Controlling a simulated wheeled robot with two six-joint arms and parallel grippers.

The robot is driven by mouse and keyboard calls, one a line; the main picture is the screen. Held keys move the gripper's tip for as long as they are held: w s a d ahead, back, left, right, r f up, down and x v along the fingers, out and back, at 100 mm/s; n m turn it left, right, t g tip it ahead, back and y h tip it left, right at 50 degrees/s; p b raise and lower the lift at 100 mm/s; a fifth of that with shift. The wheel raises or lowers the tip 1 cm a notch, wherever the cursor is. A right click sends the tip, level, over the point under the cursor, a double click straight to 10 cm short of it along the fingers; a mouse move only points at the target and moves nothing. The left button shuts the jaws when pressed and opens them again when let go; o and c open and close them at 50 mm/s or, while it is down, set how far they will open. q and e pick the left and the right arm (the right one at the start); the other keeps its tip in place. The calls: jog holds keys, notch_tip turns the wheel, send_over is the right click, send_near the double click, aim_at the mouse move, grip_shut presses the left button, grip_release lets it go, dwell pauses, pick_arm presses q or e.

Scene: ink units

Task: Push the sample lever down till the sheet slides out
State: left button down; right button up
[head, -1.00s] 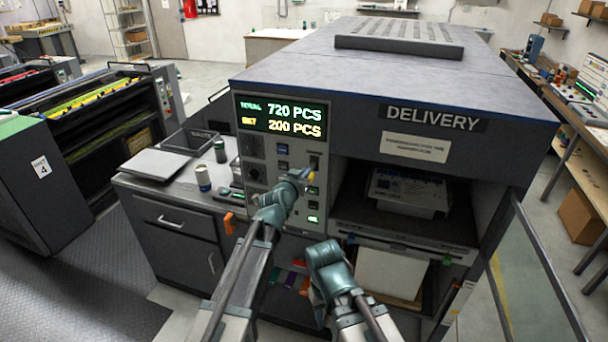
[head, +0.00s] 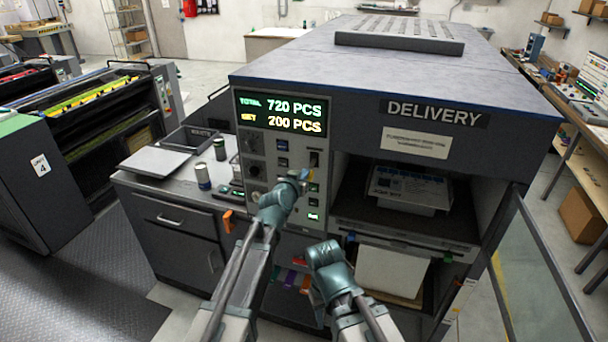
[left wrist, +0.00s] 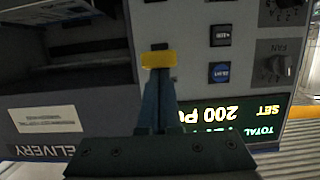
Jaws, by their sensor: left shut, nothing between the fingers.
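The sample lever shows its yellow handle in the left wrist view (left wrist: 158,59), in front of a dark slot in the control panel. In the head view the slot (head: 314,159) is right of the buttons, and my left gripper (head: 303,176) is close in front of its lower end, mostly covering the lever. The left fingers (left wrist: 158,98) are shut and empty, their tips at the handle; I cannot tell whether they touch it.
The display (head: 281,113) reads 720 total and 200 set. A side counter (head: 140,183) at left holds cans, a tray and a flat grey item. A clear guard panel (head: 535,270) stands at the right. An orange handle (head: 228,221) juts out below the panel.

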pick_arm(q)
jog(key=shift+d+f+b, duration=0.15)
jog(key=shift+f+b, duration=2.75)
jog(key=shift+r, duration=0.1)
jog(key=s+a, duration=0.3)
jog(key=s, duration=0.8)
jog(key=shift+a, duration=0.4)
